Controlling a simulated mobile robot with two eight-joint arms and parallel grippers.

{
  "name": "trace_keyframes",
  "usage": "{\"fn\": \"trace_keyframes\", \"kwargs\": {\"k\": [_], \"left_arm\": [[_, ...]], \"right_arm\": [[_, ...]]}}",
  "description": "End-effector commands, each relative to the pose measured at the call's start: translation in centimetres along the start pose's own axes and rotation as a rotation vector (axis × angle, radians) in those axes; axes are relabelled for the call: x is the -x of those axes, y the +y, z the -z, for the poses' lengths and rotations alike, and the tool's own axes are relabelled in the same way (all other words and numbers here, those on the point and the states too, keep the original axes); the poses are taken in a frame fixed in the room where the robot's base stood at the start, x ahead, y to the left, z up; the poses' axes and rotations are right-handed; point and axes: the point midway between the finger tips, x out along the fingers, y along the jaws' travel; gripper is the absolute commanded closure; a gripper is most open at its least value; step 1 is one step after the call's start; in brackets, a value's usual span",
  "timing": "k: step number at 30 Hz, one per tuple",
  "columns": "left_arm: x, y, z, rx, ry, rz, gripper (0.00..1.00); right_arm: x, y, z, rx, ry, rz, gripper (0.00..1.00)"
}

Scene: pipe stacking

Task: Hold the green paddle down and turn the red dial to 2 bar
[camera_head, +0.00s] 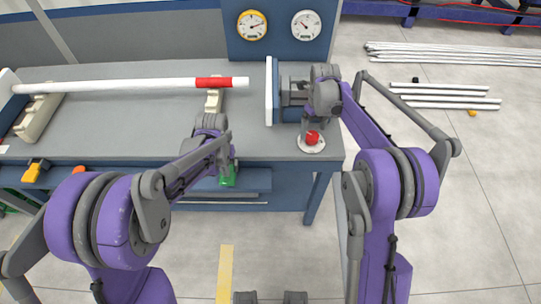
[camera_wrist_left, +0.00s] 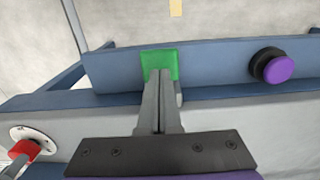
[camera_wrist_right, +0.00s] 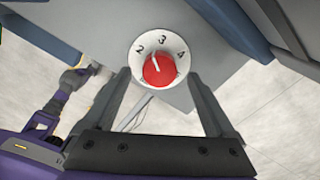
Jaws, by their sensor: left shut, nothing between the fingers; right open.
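The green paddle (camera_head: 228,179) is at the front of the bench, and it also shows in the left wrist view (camera_wrist_left: 160,62). My left gripper (camera_wrist_left: 160,74) is shut and empty, its fingertips over the paddle; whether they press it is hard to tell. The red dial (camera_wrist_right: 159,69) sits on a round white scale (camera_wrist_right: 138,65) marked 2, 3 and 4, at the bench's front right corner (camera_head: 312,137). Its white pointer line lies between 2 and 3. My right gripper (camera_wrist_right: 158,78) is open, with one finger on each side of the dial in its wrist view. Contact is not visible.
A yellow-rimmed gauge (camera_head: 252,25) and a white gauge (camera_head: 306,25) are on the blue back panel. A white pipe with a red band (camera_head: 130,86) lies on supports at left. A purple button (camera_wrist_left: 278,69) is beside the paddle. Loose pipes (camera_head: 440,95) lie on the floor at right.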

Motion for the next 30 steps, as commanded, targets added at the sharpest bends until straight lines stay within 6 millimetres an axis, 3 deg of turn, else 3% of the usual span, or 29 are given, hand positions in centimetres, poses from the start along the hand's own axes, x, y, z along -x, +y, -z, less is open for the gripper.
{"fn": "trace_keyframes", "kwargs": {"k": [15, 30], "left_arm": [[0.0, 0.0, 0.0, 0.000, 0.000, 0.000, 1.00], [0.0, 0.0, 0.0, 0.000, 0.000, 0.000, 1.00]], "right_arm": [[-3.1, 0.0, 0.1, 0.001, 0.000, 0.000, 0.10], [-3.4, 0.1, 0.2, 0.001, 0.000, 0.000, 0.10]]}}
